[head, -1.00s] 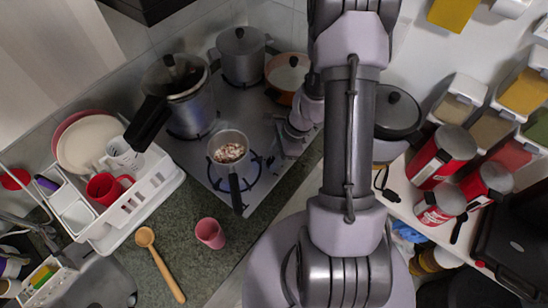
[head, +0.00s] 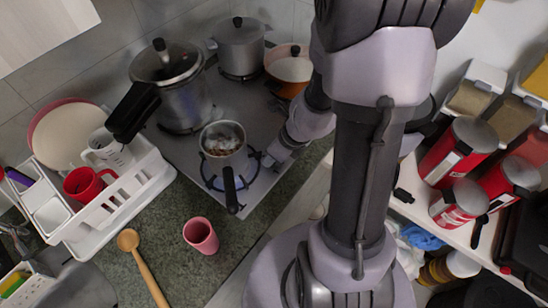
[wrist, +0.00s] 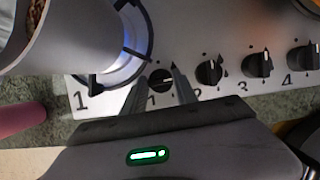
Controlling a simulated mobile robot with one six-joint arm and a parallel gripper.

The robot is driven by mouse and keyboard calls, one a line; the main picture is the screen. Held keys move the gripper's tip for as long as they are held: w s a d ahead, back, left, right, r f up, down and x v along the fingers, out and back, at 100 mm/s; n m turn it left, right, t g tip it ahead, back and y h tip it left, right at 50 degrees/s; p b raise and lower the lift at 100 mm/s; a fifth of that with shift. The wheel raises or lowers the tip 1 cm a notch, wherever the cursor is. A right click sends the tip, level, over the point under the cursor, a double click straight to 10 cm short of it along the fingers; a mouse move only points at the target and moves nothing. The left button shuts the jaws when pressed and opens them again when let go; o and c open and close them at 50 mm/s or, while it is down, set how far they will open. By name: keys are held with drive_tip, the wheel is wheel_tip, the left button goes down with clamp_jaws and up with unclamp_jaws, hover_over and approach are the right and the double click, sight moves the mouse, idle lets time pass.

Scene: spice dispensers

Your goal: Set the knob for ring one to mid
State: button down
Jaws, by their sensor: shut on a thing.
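The knob for ring one (wrist: 161,80) is a black dial on the hob's front edge, at the left end of a row of numbered knobs. Its pale mark lies roughly sideways, while the other knobs' pointers stand more upright. My gripper (wrist: 158,76) is shut on this knob, with a finger on each side. In the head view, my gripper (head: 272,157) is at the hob's front right edge, and the knob is hidden there. Ring one (head: 213,183) glows blue under a small saucepan (head: 224,147). The saucepan's side also shows in the wrist view (wrist: 75,35).
The saucepan's handle (head: 231,190) juts over the front counter. A pink cup (head: 201,236) and a wooden spoon (head: 140,262) are on the counter. A pressure cooker (head: 178,90), a lidded pot (head: 239,48) and an orange pan (head: 287,68) occupy the hob behind.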

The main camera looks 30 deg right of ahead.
drive_tip(key=shift+m+h+b, duration=0.4)
drive_tip(key=shift+m+b, duration=0.15)
drive_tip(key=shift+m, duration=0.55)
drive_tip(key=c, duration=1)
unclamp_jaws()
drive_tip(key=shift+o, duration=0.2)
drive_tip(key=p+v, duration=0.6)
drive_tip(key=v, duration=1.1)
drive_tip(key=shift+s+a+r, duration=0.2)
drive_tip(key=shift+s, duration=0.1)
